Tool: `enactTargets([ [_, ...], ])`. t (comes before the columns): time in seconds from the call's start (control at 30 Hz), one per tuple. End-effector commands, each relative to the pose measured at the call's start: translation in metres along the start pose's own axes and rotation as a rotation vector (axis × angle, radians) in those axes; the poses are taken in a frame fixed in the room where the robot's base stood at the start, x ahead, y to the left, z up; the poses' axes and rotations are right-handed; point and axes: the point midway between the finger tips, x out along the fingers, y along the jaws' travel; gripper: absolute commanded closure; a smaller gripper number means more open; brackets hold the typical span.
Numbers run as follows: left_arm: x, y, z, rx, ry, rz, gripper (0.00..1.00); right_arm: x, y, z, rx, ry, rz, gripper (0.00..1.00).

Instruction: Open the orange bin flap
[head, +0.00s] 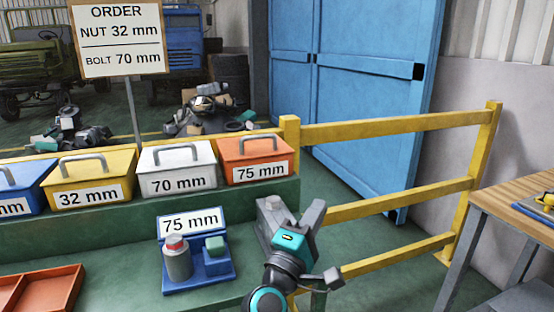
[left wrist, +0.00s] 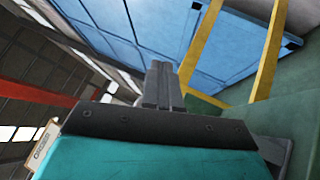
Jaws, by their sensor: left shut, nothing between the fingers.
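The orange bin (head: 258,172) stands at the right end of a row of bins on a green ledge. Its orange flap (head: 253,150) lies closed on top, with a grey handle across it and a 75 mm label on the front. My left gripper (head: 314,208) is to the right of and below the orange bin in the head view, apart from it. In the left wrist view its two fingers (left wrist: 160,85) are together and empty; the bin cannot be made out there. My right gripper is not in view.
White (head: 181,181), yellow (head: 91,193) and blue bins stand left of the orange one. A 75 mm stand (head: 193,222) is in front. A yellow railing (head: 390,129) runs close by on the right. An order sign (head: 121,38) rises behind. A wooden-topped table (head: 510,200) is far right.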

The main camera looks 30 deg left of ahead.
Motion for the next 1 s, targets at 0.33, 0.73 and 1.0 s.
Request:
enactTargets([
  [0.33,0.052,0.036,-0.113,-0.938,0.581,0.453,1.0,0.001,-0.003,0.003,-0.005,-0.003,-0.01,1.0],
  [0.73,0.066,0.026,-0.148,-1.138,0.731,0.54,1.0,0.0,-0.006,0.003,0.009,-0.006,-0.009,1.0],
  [1.0,0.098,0.027,-0.185,-1.134,0.73,0.538,1.0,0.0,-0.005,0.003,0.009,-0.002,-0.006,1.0],
])
